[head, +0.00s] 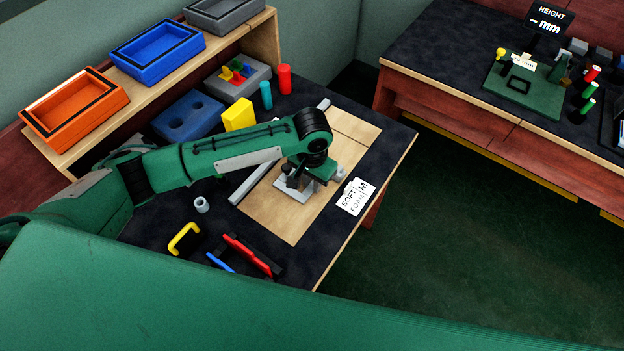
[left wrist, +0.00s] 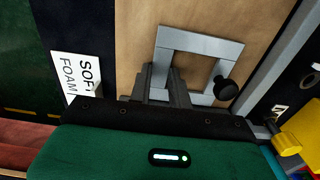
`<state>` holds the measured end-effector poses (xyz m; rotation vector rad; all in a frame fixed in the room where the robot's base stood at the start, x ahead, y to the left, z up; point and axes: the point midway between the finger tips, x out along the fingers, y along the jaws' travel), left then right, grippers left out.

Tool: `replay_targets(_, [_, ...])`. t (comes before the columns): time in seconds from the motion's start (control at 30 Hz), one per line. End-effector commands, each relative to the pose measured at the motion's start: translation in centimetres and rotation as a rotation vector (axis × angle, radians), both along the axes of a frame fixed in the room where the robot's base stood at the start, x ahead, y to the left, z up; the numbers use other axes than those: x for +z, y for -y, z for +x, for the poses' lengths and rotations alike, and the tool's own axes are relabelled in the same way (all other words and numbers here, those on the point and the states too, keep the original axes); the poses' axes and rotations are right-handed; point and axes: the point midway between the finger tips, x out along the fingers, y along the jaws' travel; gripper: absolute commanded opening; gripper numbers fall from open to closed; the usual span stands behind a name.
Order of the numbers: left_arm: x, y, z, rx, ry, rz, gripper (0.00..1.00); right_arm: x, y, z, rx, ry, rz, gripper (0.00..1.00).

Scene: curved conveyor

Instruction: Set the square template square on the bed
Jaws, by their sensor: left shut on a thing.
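The square template is a grey open square frame (left wrist: 203,42) with a black knob (left wrist: 227,88) at one corner. In the head view, part of the template (head: 310,196) shows under my left gripper (head: 293,181). The bed (head: 270,222) is a pale wooden board on the dark bench. In the left wrist view, my left gripper (left wrist: 160,85) is shut on one side of the frame, which lies over the bed (left wrist: 132,35). I cannot tell whether the frame touches the bed. My wrist hides part of it. My right gripper is not in view.
A long grey bar (head: 250,183) runs along the bed's left side. A white "SOFT FOAM M" card (head: 356,196) lies at its right edge. Yellow (head: 185,239), red (head: 248,255) and blue pieces lie in front. A yellow block (head: 239,115) stands behind my arm.

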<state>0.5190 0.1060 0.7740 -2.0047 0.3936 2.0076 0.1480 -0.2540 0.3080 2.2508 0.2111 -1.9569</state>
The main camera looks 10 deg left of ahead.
Motion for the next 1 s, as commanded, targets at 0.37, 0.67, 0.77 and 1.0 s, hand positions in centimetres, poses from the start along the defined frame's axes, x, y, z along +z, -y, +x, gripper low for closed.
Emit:
replay_targets(0.37, [-0.1,0.0,0.1,0.0,0.002,-0.001,0.33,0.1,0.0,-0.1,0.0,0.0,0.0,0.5])
replay_targets(0.67, [-0.1,0.0,0.1,0.001,0.002,-0.001,0.41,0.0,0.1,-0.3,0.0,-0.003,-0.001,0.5])
replay_targets(0.77, [0.3,0.0,0.1,0.001,0.002,-0.001,0.41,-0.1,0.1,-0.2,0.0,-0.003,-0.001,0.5])
replay_targets(1.0, [4.4,0.1,0.1,0.0,0.004,-0.003,0.41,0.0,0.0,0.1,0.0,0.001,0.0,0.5])
